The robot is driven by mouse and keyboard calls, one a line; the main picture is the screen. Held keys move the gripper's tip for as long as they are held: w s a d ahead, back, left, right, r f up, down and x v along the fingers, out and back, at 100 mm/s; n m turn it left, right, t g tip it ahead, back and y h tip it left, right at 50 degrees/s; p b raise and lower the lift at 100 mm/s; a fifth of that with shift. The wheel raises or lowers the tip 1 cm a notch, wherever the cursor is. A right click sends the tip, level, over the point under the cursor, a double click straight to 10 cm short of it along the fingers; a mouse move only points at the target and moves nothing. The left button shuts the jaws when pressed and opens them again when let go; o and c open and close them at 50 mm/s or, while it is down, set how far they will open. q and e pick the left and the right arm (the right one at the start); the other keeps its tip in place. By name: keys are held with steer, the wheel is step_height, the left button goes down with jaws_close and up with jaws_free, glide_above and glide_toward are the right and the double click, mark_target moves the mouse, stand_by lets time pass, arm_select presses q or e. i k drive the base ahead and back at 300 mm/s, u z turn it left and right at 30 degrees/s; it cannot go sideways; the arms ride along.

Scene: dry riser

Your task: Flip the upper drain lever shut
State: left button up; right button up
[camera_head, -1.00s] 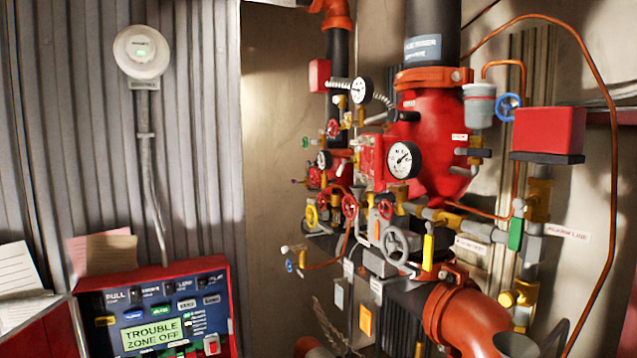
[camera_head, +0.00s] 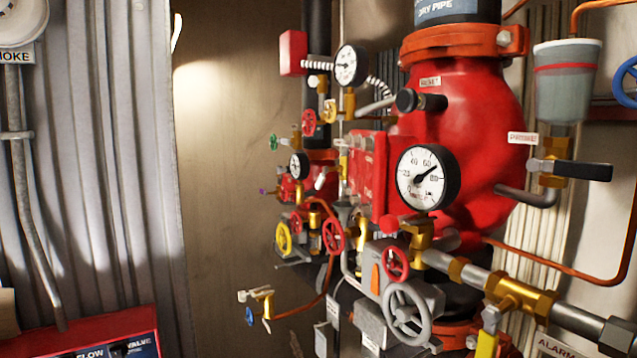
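Neither of my grippers shows in the head view. I cannot tell from readable labels which handle is the upper drain lever. A black lever handle (camera_head: 583,170) on a brass valve sticks out level to the right, beside the red valve body (camera_head: 470,120), under a small white tag too blurred to read surely. A yellow lever handle (camera_head: 487,343) hangs down from a brass fitting on the lower pipe, its lower end cut off by the picture's bottom edge.
A round gauge (camera_head: 428,178) stands before the valve body. A grey handwheel (camera_head: 407,312) and several small coloured handwheels crowd the lower middle. A copper tube (camera_head: 570,270) runs at right. A red panel (camera_head: 105,335) is at lower left. Open space lies before the beige wall (camera_head: 225,200).

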mark_target(318, 184)
steer(key=z, duration=0.25)
steer(key=k, duration=0.7)
steer(key=u, duration=1.05)
steer(key=i, duration=0.5)
steer(key=u, duration=0.05)
